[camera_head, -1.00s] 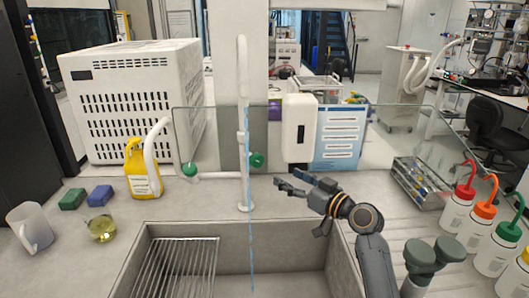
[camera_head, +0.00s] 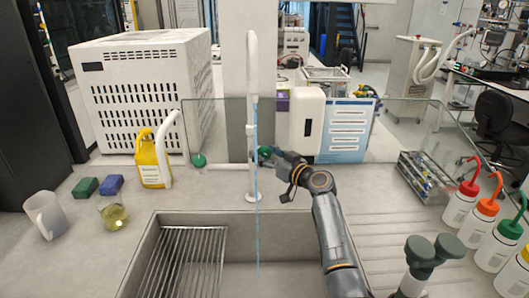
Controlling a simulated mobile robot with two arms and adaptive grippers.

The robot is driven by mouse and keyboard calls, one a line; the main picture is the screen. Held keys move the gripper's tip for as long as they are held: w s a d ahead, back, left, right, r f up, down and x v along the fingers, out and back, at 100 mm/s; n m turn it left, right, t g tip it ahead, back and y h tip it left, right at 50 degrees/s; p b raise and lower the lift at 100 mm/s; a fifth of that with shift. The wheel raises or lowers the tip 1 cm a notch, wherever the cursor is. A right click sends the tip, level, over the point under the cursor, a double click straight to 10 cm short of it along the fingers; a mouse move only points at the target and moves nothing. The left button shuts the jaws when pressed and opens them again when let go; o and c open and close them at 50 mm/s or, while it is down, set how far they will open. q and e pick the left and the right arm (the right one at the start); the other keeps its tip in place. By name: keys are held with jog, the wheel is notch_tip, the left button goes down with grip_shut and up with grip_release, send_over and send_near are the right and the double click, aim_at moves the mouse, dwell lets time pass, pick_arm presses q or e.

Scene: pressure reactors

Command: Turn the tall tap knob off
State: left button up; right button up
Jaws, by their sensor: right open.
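The tall white tap (camera_head: 252,65) stands behind the sink, and a thin blue stream of water (camera_head: 257,215) runs down from it. Its green knob (camera_head: 264,152) sticks out to the right of the post and is partly covered. My right gripper (camera_head: 276,159) is open, with its fingers at the right side of this knob. I cannot tell whether they touch it. A second green knob (camera_head: 198,160) sits to the left, by the shorter curved white tap (camera_head: 170,130). My left gripper is out of view.
The sink (camera_head: 290,222) with a wire rack (camera_head: 190,262) lies in front. A glass screen (camera_head: 400,135) stands behind the taps.

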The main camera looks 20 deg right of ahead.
jog(key=shift+w, duration=0.15)
jog(key=c, duration=1.2)
